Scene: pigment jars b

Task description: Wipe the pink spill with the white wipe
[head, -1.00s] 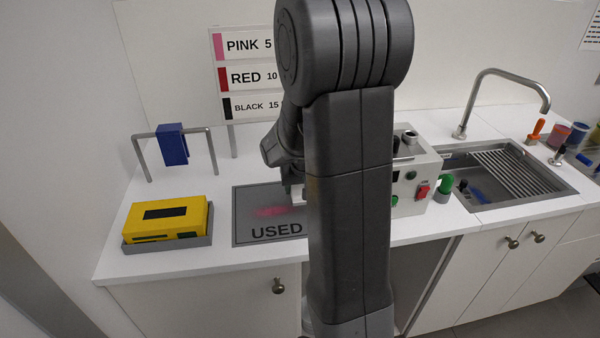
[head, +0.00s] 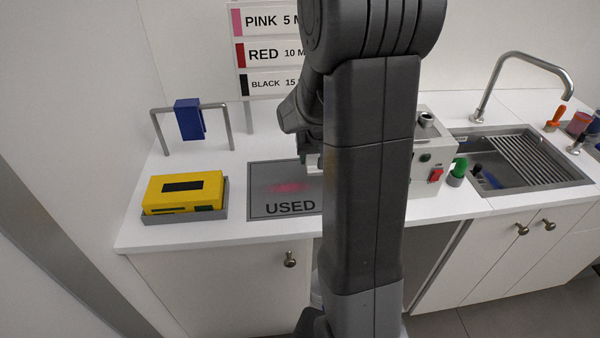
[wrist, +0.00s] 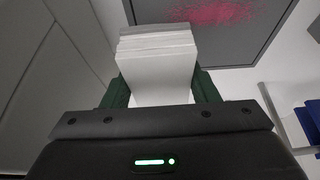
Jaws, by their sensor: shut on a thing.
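The pink spill (head: 288,187) is a blurred patch on the grey mat marked USED (head: 262,207). It also shows at the top of the wrist view (wrist: 212,12). My gripper (wrist: 161,88) is shut on the white wipe (wrist: 158,70), a stack of white layers between its green fingers. In the head view, a small white part of the wipe (head: 313,162) shows beside my arm, to the right of and behind the spill. My arm hides most of the gripper there. The wipe is apart from the spill; I cannot tell its height above the mat.
A yellow box (head: 183,192) in a grey tray stands left of the mat. A blue cloth (head: 188,119) hangs on a metal rail behind it. A grey machine (head: 425,150) with a red switch stands right of the mat, then a sink (head: 520,165).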

